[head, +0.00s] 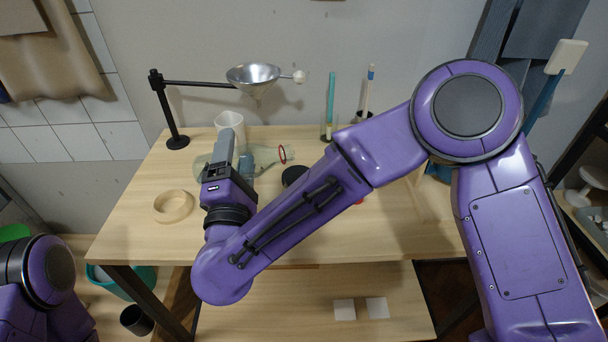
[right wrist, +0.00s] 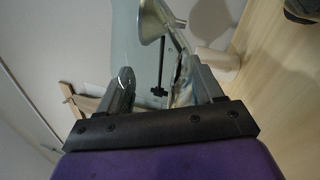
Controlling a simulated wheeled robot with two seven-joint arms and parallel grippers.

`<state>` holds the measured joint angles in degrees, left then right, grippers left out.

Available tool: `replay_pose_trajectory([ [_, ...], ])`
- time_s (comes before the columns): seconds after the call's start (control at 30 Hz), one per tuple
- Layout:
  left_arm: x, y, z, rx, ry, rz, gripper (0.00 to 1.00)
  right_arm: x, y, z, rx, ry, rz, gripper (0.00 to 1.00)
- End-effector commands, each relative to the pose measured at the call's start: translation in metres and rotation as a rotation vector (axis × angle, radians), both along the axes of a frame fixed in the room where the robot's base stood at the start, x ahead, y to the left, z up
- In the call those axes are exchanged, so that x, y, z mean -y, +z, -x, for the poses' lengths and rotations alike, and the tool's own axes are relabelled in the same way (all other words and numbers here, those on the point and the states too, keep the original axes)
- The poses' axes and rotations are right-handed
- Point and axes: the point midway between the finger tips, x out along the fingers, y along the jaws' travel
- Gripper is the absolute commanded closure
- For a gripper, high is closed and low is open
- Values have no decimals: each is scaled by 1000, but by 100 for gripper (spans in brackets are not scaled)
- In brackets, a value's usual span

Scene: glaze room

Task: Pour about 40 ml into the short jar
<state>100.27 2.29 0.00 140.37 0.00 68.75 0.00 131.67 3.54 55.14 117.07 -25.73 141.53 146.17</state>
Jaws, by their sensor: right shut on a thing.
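My right gripper (head: 232,158) is over the left part of the table, its fingers pointing toward the back. It is shut on a clear glass vessel (head: 267,156), which lies strongly tilted, its narrow red-ringed end to the right. In the right wrist view the pale, see-through glass (right wrist: 127,45) fills the space between the fingers (right wrist: 162,90). Any liquid level in it is too faint to tell. A white cup-like jar (head: 230,120) stands behind the gripper; I cannot tell whether it is the short jar. My left gripper is out of view.
A metal funnel (head: 253,75) hangs on a black stand (head: 177,141) behind the gripper. A wooden ring (head: 173,207) lies at the left. A round black thing (head: 294,176) is partly behind my arm. A teal stick (head: 331,98) stands upright at the back. The table's front left (head: 140,240) is clear.

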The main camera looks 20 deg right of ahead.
Motion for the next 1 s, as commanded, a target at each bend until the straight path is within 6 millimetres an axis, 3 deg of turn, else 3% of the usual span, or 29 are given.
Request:
replay_pose_trajectory([
  [0.1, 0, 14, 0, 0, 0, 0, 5, 1, 6, 1, -10, 1, 30, 72],
  [0.2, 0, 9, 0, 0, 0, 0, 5, 9, 1, 2, -62, -4, 164, 72],
  [0.4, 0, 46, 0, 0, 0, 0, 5, 17, 42, 3, -120, -9, 319, 72],
  [0.47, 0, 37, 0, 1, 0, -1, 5, 27, 27, 7, -169, -11, 443, 72],
  [0.6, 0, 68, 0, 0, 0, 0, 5, 34, 54, 9, -230, -12, 612, 72],
  [0.63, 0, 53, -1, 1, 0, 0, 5, 32, 34, 9, -252, -12, 664, 72],
  [0.67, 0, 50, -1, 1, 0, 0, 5, 32, 27, 9, -270, -11, 711, 72],
  [0.8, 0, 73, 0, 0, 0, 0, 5, 32, 35, 9, -356, -13, 938, 72],
  [1.0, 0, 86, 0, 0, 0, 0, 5, 33, 27, 10, -436, -13, 1155, 72],
])
